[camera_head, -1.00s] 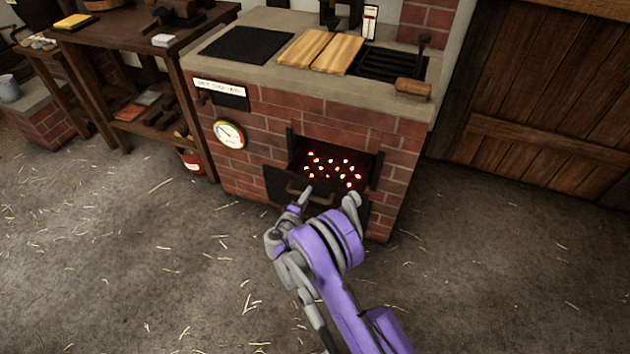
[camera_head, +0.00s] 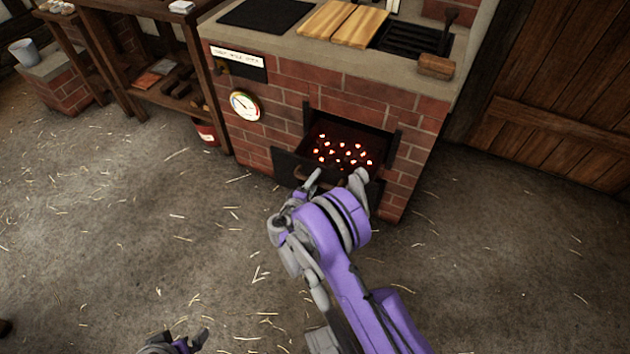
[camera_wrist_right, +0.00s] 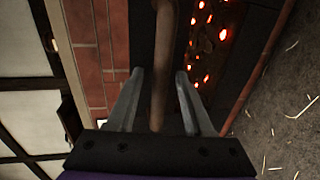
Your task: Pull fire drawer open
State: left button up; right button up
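The fire drawer (camera_head: 287,164) is a dark box low in the brick stove, standing partly out, with glowing embers (camera_head: 343,150) showing inside. Its brown bar handle (camera_head: 328,181) is on the front, partly hidden by my right gripper. My right gripper (camera_head: 336,177) is at the drawer front with its fingers apart. In the right wrist view, the handle (camera_wrist_right: 163,60) runs between the two open fingers (camera_wrist_right: 160,72), with gaps at the fingertips. My left gripper (camera_head: 182,343) only just shows at the bottom edge, too cut off to tell its state.
The brick stove (camera_head: 285,125) carries a gauge (camera_head: 245,105), wooden boards (camera_head: 343,22) and a dark grate (camera_head: 412,38) on top. A workbench (camera_head: 140,65) stands left, with a red bucket (camera_head: 206,133) between. A wooden door (camera_head: 560,90) is right. The straw-strewn floor (camera_head: 150,240) in front is clear.

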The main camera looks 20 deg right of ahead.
jog(key=v, duration=1)
jog(key=shift+s+a+p, duration=0.25)
jog(key=shift+a+p, duration=0.05)
jog(key=shift+p, duration=0.15)
